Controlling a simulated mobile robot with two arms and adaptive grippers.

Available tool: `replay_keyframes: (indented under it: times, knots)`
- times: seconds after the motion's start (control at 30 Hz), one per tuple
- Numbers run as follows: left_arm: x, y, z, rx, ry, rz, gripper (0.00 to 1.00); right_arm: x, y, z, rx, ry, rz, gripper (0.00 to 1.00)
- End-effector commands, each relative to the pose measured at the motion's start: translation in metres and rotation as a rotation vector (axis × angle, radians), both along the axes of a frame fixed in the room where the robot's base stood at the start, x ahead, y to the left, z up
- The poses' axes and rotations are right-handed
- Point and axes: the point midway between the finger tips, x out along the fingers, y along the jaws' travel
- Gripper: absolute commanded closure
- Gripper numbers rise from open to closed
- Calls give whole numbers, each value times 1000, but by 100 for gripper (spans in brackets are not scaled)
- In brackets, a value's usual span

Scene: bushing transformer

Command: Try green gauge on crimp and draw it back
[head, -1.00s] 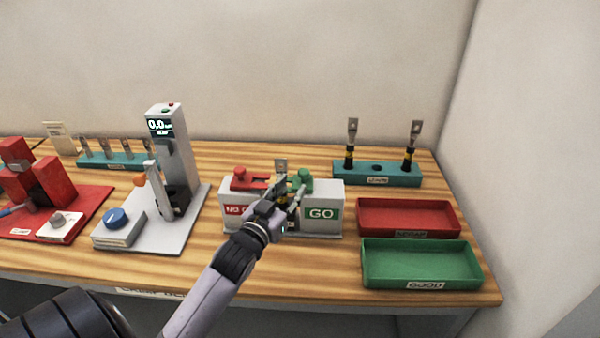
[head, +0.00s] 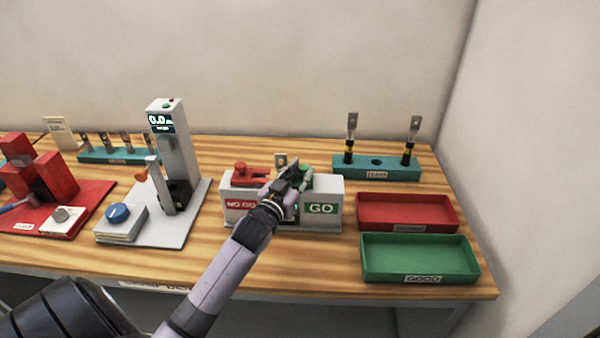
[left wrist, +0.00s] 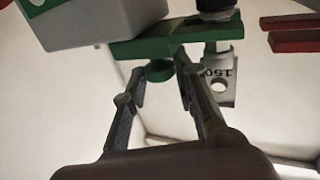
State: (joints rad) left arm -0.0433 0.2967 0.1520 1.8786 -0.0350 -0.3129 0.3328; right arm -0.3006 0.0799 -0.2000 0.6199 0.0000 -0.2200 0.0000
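The green gauge (head: 308,181) sits on the GO side of the grey gauge stand (head: 335,190), partly hidden by my left gripper (head: 298,176). In the left wrist view the green gauge (left wrist: 160,42) is a flat green bar with a round knob (left wrist: 160,71) between my open fingers (left wrist: 161,68), with gaps showing on both sides. The crimped lug (head: 281,160) stands upright at the stand's middle; its tongue marked 150 (left wrist: 222,80) lies beside the bar's end. I cannot tell whether the bar touches the crimp. My right gripper is out of view.
The red gauge (head: 250,173) rests on the NO GO side. A red tray (head: 408,228) and a green GOOD tray (head: 420,279) lie to the right. A teal rack (head: 400,174) with two lugged cables stands behind them. A pull tester (head: 172,150) stands left.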

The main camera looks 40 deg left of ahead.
Motion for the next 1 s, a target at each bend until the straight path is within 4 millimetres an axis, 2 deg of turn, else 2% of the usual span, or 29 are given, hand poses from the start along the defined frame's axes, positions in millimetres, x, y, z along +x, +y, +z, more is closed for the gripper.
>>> replay_keyframes:
  times: [0.23,0.67,1.0]
  knots:
    - [0,0,0,0,0,0,100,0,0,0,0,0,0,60]
    - [1,-1,0,-1,0,0,100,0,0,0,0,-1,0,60]
    - [27,-43,0,-5,-1,0,100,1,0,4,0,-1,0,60]
